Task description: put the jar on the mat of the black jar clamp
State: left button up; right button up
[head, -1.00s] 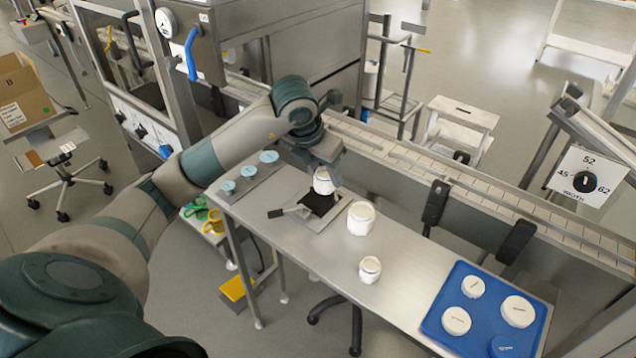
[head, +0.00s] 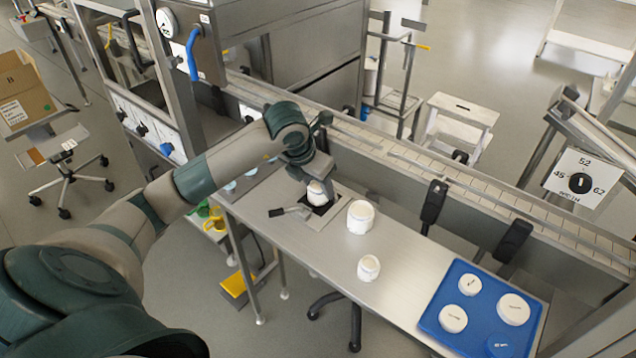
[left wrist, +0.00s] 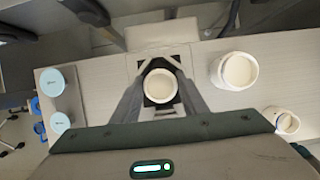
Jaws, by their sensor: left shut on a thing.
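A white jar (head: 317,193) is between the fingers of my left gripper (head: 318,182), which is shut on it. In the left wrist view the jar's round open top (left wrist: 160,86) shows between the two fingers (left wrist: 160,92). The black mat of the jar clamp (head: 325,208) lies on the bench under and around the jar. The jar is upright and low over the mat; I cannot tell whether it touches. The clamp's handle (head: 287,211) points left. My right gripper is not in view.
A larger white jar (head: 361,217) and a smaller one (head: 368,268) stand on the steel bench (head: 330,245) to the right. A blue tray (head: 437,313) with several white lids is at the bench's right end. A conveyor (head: 430,165) runs behind.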

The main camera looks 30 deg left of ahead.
pick_arm(q)
jog(key=shift+f, duration=0.15)
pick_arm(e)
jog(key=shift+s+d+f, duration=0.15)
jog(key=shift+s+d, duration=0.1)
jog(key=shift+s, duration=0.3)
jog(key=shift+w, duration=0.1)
pick_arm(q)
jog(key=shift+f, duration=0.1)
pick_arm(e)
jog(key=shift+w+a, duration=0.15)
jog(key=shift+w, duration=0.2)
pick_arm(q)
jog(key=o, duration=1.1)
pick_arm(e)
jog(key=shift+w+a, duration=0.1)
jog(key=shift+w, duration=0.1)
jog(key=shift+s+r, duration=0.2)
